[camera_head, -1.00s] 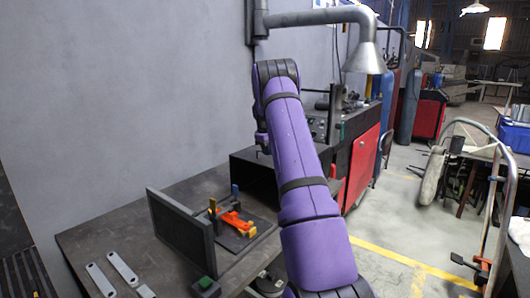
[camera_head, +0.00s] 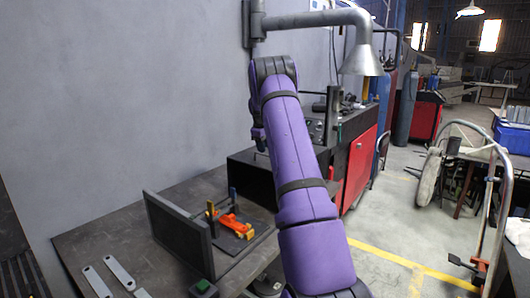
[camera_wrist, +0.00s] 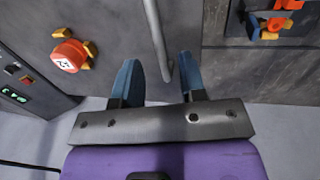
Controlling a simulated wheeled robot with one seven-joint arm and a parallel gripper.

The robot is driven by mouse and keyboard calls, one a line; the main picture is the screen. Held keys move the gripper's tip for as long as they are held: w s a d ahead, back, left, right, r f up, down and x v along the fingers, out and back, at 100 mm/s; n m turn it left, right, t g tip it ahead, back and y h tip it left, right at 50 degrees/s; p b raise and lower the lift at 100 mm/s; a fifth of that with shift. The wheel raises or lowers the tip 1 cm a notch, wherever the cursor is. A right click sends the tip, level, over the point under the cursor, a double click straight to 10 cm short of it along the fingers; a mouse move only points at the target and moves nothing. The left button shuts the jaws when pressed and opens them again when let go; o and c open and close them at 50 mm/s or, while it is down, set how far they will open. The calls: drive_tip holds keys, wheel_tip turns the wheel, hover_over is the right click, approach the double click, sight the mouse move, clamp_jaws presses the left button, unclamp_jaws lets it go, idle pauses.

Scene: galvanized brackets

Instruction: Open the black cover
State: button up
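My gripper (camera_wrist: 160,78) shows in the wrist view with its two blue fingers apart and nothing between them that I can see gripped. A grey rod-like handle (camera_wrist: 155,38) runs down the picture, its lower end between the fingertips. It crosses a dark grey surface (camera_wrist: 112,25); I cannot tell whether this is the black cover or whether the fingers touch the rod. In the head view a dark upright panel (camera_head: 178,236) stands on the bench, beside a plate with an orange clamp (camera_head: 238,226).
The dark bench (camera_head: 105,232) holds flat metal brackets (camera_head: 98,281) at the front left. A dark box (camera_head: 250,178) stands behind the clamp, partly behind my arm. An orange knob (camera_wrist: 68,57) and a control panel (camera_wrist: 20,85) lie left of my gripper. A grey duct (camera_head: 310,18) hangs above.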

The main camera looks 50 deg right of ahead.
wheel_tip(320, 180, up, 8)
drive_tip(key=a, duration=0.1)
drive_tip(key=shift+a+f, duration=0.2)
drive_tip(key=shift+a, duration=0.05)
idle(0.4)
